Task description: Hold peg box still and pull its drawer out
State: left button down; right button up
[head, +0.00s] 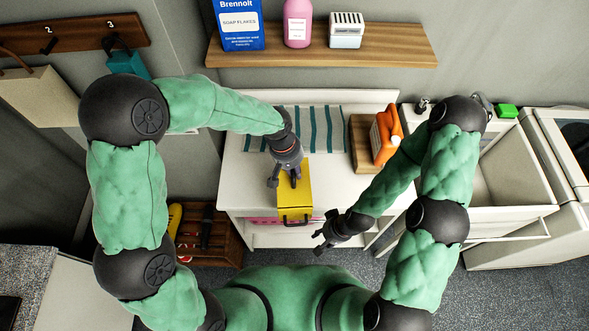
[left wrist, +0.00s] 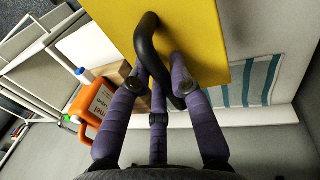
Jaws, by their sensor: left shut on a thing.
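The yellow peg box (head: 298,203) sits on the white table near its front edge, and its yellow top also fills the upper part of the left wrist view (left wrist: 205,30). My left gripper (head: 284,181) is above the box, shut on the black top handle (left wrist: 147,45), with fingers on both sides of the bar. A dark drawer handle (head: 296,221) shows at the box's front end. The drawer front itself is too small to make out. My right gripper (head: 319,243) is in front of the table, right of and apart from the drawer handle, with its fingers spread and empty.
A striped cloth (head: 322,128) lies behind the box. An orange bottle (head: 385,134) stands on a wooden board (head: 360,151) to the right. A wooden crate (head: 222,243) is left of the table. A wall shelf (head: 320,54) hangs behind.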

pick_arm(q)
jog(key=w+f+b, duration=0.8)
jog(key=w+f, duration=0.4)
jog(key=w, duration=0.1)
jog(key=shift+w+f+b, duration=0.2)
jog(key=shift+w+b, duration=0.1)
jog(key=shift+b, duration=0.1)
pick_arm(e)
notch_tip(320, 180, down, 9)
dwell(3.4)
jog(key=shift+c, duration=0.7)
jog(key=w+r+m+y, duration=0.1)
jog(key=w+r+y, duration=0.1)
jog(key=w+y, duration=0.2)
jog(key=w+a+r+m+g+y, duration=0.1)
jog(key=w+r+y, duration=0.2)
jog(key=w+y, duration=0.2)
jog(key=w+a+r+m+g+y, duration=0.1)
jog(key=w+r+y, duration=0.1)
jog(key=w+y, duration=0.3)
jog(key=shift+w+r+m, duration=0.3)
jog(key=shift+w+r, duration=0.1)
jog(key=shift+w, duration=0.05)
jog(key=shift+s+a, duration=0.15)
jog(key=shift+a, duration=1.7)
jog(key=shift+s+a, duration=0.15)
jog(key=shift+a, duration=1.65)
